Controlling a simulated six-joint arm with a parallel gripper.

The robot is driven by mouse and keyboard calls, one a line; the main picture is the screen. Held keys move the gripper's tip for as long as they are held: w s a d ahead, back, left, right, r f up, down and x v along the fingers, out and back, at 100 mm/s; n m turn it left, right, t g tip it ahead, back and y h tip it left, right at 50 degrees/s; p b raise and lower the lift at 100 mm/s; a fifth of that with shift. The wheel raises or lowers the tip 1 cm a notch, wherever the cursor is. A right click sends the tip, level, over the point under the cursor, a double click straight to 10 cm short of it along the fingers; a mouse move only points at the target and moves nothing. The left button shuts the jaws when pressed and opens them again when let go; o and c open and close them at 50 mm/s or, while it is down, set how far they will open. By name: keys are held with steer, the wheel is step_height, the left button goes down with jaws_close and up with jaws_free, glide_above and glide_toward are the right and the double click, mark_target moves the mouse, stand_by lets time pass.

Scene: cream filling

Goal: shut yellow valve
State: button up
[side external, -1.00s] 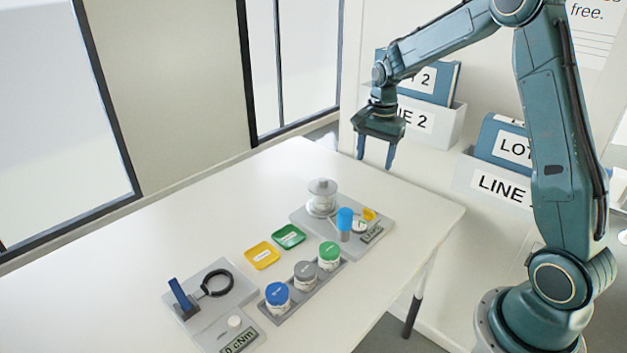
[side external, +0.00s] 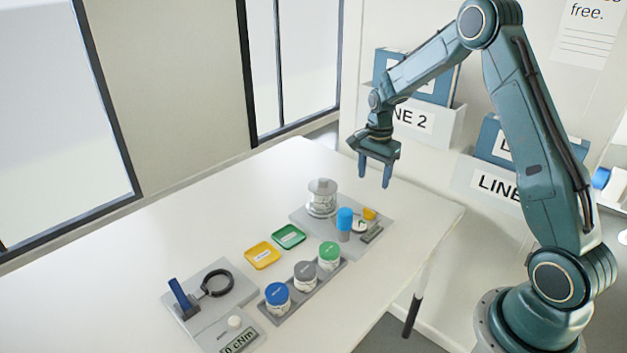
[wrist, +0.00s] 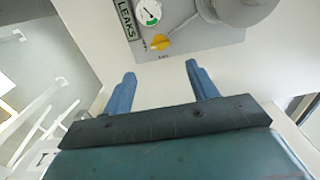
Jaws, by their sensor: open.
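The yellow valve (side external: 370,214) is a small yellow handle on the grey plate at the far right of the table. In the wrist view the yellow valve (wrist: 160,41) sits near the plate's edge, beside a round gauge (wrist: 148,12). My gripper (side external: 375,184) is open and empty, pointing down above the table behind the plate. In the wrist view its two blue fingers (wrist: 158,72) are apart, and the valve lies beyond the tips, roughly between them. I see no contact with the valve.
A clear canister (side external: 322,197) and a blue-topped post (side external: 345,219) stand on the same plate. Jars with blue, grey and green lids (side external: 304,273) stand in a rack. Yellow and green trays (side external: 262,255) lie nearby.

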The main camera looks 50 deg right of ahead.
mark_target(369, 210)
step_height(369, 210, down, 11)
steer(key=shift+r, duration=0.1)
stand_by(0.4)
steer(key=c, duration=1)
